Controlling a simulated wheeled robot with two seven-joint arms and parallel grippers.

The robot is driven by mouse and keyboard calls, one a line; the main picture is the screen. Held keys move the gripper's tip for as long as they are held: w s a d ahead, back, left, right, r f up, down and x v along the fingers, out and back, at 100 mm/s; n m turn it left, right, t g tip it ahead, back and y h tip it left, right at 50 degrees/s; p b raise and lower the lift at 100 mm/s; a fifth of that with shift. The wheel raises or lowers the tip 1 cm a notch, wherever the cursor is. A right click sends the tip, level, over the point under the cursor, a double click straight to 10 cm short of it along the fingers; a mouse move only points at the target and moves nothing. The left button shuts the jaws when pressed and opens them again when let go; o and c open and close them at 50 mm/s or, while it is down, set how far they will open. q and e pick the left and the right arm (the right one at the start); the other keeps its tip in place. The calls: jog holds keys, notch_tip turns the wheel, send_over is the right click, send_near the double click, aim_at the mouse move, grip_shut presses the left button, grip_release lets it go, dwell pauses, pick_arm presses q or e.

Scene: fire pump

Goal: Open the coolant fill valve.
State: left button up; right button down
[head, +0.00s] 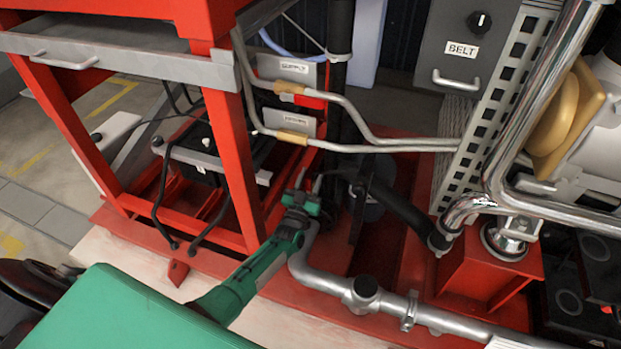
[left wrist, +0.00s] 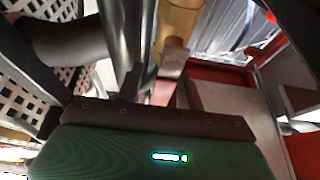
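My left arm reaches in from the lower left of the head view, and my green left gripper (head: 312,190) is beside the red frame, above a silver pipe (head: 330,283). Its fingers are too small and dark to tell open from shut. A dark upright plate or lever (head: 359,212) is just right of it, with a black hose (head: 400,208) beyond. No part is clearly labelled as the coolant fill valve. In the left wrist view the green gripper body (left wrist: 150,150) fills the bottom, below a silver pipe (left wrist: 115,40) and a brass-coloured cylinder (left wrist: 182,22). My right gripper is not visible.
A red frame (head: 232,150) stands left of the gripper. Two grey tubes (head: 390,146) run right from boxes, one labelled SUPPLY (head: 293,69). A grey BELT box (head: 465,50) and chrome pipes (head: 500,150) crowd the right. Floor shows at far left.

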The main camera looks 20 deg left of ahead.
pick_arm(q)
jog(key=v, duration=1.2)
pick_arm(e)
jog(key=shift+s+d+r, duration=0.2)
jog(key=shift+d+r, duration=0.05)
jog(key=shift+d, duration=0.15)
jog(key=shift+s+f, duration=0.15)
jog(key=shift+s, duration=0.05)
